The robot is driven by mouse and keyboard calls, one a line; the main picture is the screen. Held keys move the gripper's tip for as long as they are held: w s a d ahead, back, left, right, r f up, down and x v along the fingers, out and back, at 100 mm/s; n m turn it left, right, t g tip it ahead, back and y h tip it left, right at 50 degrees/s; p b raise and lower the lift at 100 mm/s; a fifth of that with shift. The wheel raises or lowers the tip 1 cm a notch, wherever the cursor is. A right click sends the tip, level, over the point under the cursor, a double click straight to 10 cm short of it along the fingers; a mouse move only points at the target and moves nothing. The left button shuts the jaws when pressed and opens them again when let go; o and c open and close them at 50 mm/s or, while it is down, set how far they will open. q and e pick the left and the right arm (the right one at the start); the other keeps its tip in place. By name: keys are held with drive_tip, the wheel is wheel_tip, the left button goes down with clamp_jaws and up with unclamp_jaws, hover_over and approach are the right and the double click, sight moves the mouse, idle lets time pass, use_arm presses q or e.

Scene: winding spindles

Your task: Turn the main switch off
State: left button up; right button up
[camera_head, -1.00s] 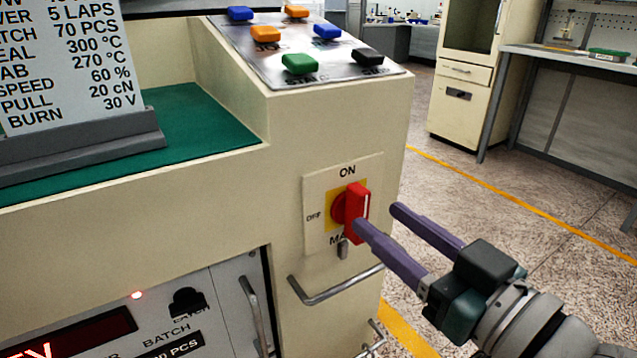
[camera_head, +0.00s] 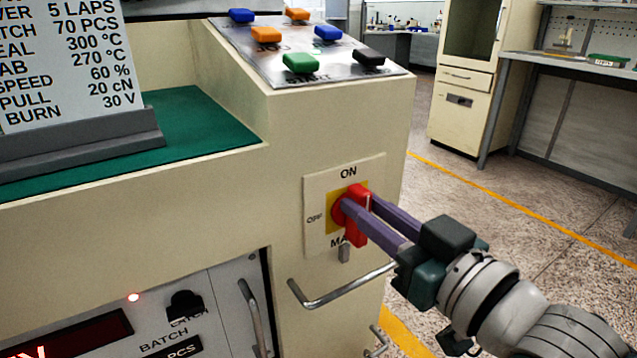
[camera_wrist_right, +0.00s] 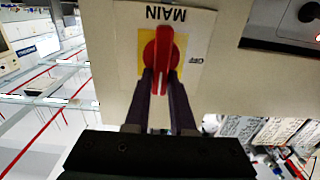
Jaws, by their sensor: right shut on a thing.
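The main switch is a red rotary handle (camera_head: 358,214) on a yellow and white plate (camera_head: 316,186) marked ON, OFF and MAIN, on the cream machine's front face. The handle stands upright, with its white line towards ON. My right gripper (camera_head: 360,205) is shut on the red handle, one purple finger on each side of it. In the right wrist view the fingers flank the lower part of the red handle (camera_wrist_right: 162,55), and that plate appears upside down. My left gripper is not in view.
A metal handle bar (camera_head: 340,287) juts out below the switch. Coloured push buttons sit on a sloped panel (camera_head: 290,78) above. A sign (camera_head: 70,60) stands on a green mat (camera_head: 205,125) at left. Open floor (camera_head: 490,225) lies to the right.

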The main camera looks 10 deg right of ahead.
clamp_jaws()
drive_tip(key=n, duration=0.5)
drive_tip(key=a+n, duration=0.1)
drive_tip(key=n, duration=0.2)
drive_tip(key=shift+s+a+f+p, duration=0.1)
drive_tip(key=shift+s+f+p, duration=0.15)
drive_tip(key=shift+f+p, duration=0.05)
drive_tip(key=n, duration=0.4)
drive_tip(key=f+n+b, duration=0.1)
drive_tip(key=shift+s+a+n, duration=0.1)
drive_tip(key=shift+a+n, duration=0.15)
drive_tip(key=shift+n, duration=0.15)
drive_tip(key=n, duration=0.1)
drive_tip(key=n+b, duration=0.1)
drive_tip(key=n, duration=0.1)
drive_tip(key=shift+f+n, duration=0.2)
drive_tip(key=shift+n, duration=0.4)
